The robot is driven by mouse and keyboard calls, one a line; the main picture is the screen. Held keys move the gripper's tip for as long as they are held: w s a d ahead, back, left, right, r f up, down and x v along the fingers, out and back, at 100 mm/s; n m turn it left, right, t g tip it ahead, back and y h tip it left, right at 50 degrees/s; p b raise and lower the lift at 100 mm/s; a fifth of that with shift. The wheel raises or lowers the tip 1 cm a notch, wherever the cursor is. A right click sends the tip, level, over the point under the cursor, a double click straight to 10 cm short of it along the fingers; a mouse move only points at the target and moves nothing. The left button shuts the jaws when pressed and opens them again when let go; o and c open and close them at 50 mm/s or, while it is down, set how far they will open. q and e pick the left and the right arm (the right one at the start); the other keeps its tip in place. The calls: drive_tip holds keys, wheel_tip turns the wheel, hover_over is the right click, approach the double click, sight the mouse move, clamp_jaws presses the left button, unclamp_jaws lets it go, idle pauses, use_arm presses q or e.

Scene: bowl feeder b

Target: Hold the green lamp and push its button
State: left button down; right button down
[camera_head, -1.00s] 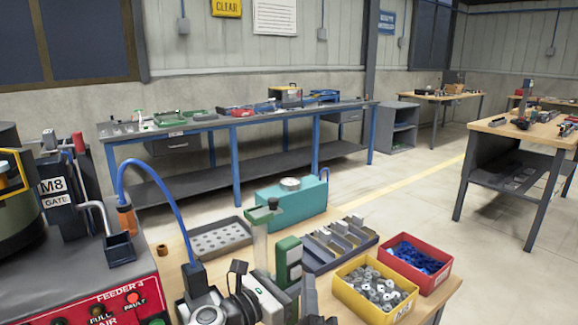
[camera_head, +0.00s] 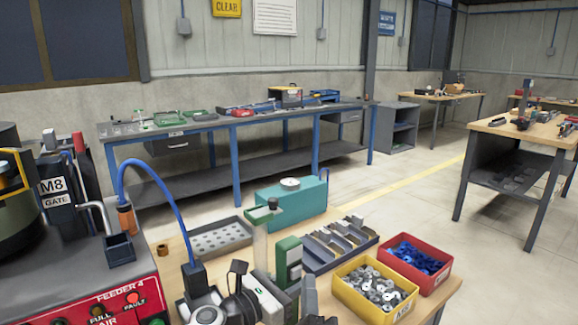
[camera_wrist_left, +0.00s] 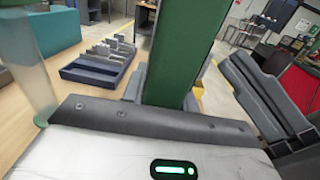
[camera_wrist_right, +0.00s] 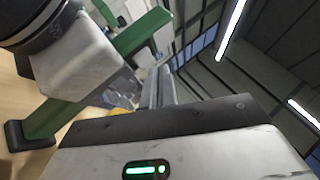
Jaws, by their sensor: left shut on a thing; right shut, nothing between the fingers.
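The green lamp (camera_head: 288,258) stands upright, a dark green bar with a pale panel on its side. My left gripper (camera_head: 280,290) is shut on it. In the left wrist view the lamp's green body (camera_wrist_left: 184,50) rises between the fingers. In the right wrist view green parts (camera_wrist_right: 140,38) show beside my left gripper. My right gripper (camera_head: 310,290) is shut and empty, just right of the lamp, apart from it in the head view. Its closed grey fingers (camera_wrist_right: 160,88) show in its own wrist view. I cannot make out the lamp's button.
A clear tube with a green top (camera_head: 264,212) stands left of the lamp. Behind are a teal box (camera_head: 300,200), a grey tray (camera_head: 222,238) and a slotted rack (camera_head: 345,240). A yellow bin (camera_head: 350,293) and a red bin (camera_head: 430,282) stand right. The feeder (camera_head: 85,290) is left.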

drive_tip(key=shift+w+a, duration=0.1)
drive_tip(key=shift+w, duration=0.05)
idle(0.4)
drive_tip(key=shift+w+a, duration=0.2)
drive_tip(key=shift+w+a+r, duration=0.15)
drive_tip(key=shift+w+a, duration=0.3)
drive_tip(key=shift+w, duration=0.15)
idle(1.2)
drive_tip(key=shift+s+d, duration=0.7)
drive_tip(key=shift+s, duration=0.25)
drive_tip(key=shift+d, duration=0.1)
drive_tip(key=shift+s+d, duration=0.95)
drive_tip(key=shift+s, duration=0.2)
drive_tip(key=shift+s+d, duration=0.9)
drive_tip(key=shift+s, duration=0.25)
